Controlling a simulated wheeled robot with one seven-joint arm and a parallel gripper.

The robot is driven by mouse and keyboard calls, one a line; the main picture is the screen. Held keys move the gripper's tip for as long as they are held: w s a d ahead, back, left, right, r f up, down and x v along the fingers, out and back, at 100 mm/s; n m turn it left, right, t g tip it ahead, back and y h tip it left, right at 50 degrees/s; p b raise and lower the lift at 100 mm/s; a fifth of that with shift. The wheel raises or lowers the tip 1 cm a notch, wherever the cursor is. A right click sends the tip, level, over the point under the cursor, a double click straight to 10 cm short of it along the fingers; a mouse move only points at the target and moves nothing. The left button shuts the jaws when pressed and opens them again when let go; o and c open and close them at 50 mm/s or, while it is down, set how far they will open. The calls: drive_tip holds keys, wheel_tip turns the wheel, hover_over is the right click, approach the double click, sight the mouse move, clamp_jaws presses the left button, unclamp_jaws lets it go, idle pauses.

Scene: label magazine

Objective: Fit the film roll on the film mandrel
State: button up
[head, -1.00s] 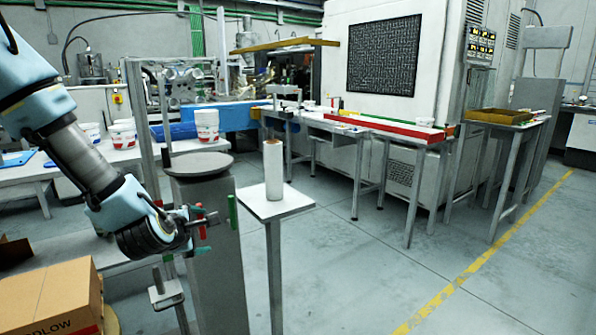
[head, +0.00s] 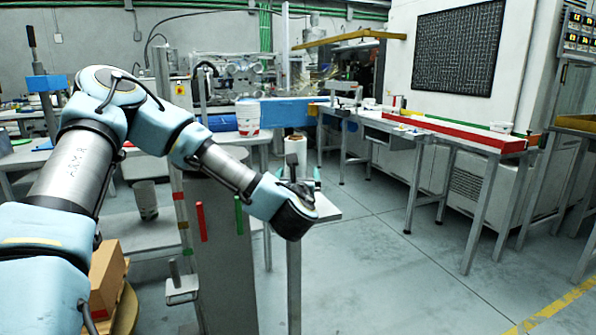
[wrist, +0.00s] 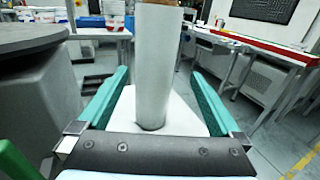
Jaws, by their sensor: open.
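The film roll (wrist: 157,65), a white upright cylinder, stands on a small white side table (wrist: 190,125). In the head view the roll (head: 300,150) shows its brown core at the top; my wrist hides its lower part. My gripper (wrist: 158,74) is open, with one green finger on each side of the roll and visible gaps to it. In the head view my gripper (head: 300,173) is mostly hidden behind my wrist. A grey column with a round disc (wrist: 30,38) stands to the left. I cannot clearly make out the film mandrel itself.
Red and green handles (head: 201,222) stick out from the column, left of my wrist. A cardboard box (head: 105,280) is at the lower left. A long bench with a red strip (head: 450,132) runs behind on the right. The floor (head: 400,270) at right is clear.

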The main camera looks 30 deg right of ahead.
drive_tip(key=x, duration=0.2)
drive_tip(key=p+x, duration=0.1)
drive_tip(key=x, duration=0.3)
drive_tip(key=shift+w+a+r, duration=0.15)
drive_tip(key=shift+a, duration=0.15)
drive_tip(key=shift+c, duration=0.2)
clamp_jaws()
idle(0.3)
